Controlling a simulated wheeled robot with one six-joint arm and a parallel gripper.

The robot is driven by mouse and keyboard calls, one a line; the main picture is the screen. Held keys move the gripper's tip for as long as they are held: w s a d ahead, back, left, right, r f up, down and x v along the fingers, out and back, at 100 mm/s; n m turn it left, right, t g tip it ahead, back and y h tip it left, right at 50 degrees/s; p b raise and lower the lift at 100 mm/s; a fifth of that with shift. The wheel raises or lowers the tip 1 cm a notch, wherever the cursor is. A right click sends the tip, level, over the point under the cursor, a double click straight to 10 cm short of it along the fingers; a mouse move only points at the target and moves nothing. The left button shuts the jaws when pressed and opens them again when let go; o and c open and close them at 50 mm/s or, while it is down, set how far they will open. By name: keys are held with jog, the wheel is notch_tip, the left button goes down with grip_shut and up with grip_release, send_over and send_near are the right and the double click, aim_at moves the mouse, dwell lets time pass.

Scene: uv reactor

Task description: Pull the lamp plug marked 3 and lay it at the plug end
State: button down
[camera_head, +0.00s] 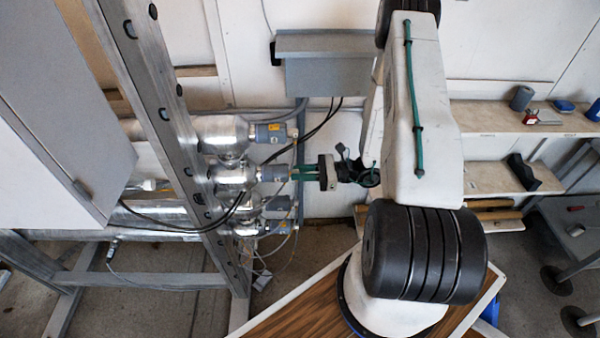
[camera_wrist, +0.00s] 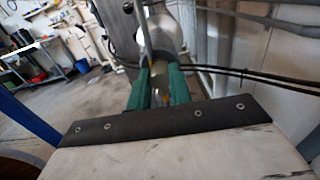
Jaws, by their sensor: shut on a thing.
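Several grey-blue lamp plugs stick out to the right from the ends of shiny metal reactor tubes in the head view. The top plug (camera_head: 270,132) has an orange label; the numbers are too small to read. My gripper (camera_head: 292,174) reaches in from the right, its green fingers shut on the end of the second plug from the top (camera_head: 270,173). That plug is in line with its tube (camera_head: 232,174). Lower plugs (camera_head: 280,206) sit just below it. In the wrist view my gripper's green fingers (camera_wrist: 160,84) stand either side of the plug end, which is mostly hidden.
Black cables (camera_head: 305,135) run past the plugs, and thin cables hang at their right. A grey metal frame post (camera_head: 165,125) stands left of the tubes. A grey box (camera_head: 325,72) hangs on the wall above. Shelves (camera_head: 510,180) are at the right.

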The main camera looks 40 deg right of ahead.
jog(key=shift+v, duration=2.5)
jog(key=shift+a, duration=0.1)
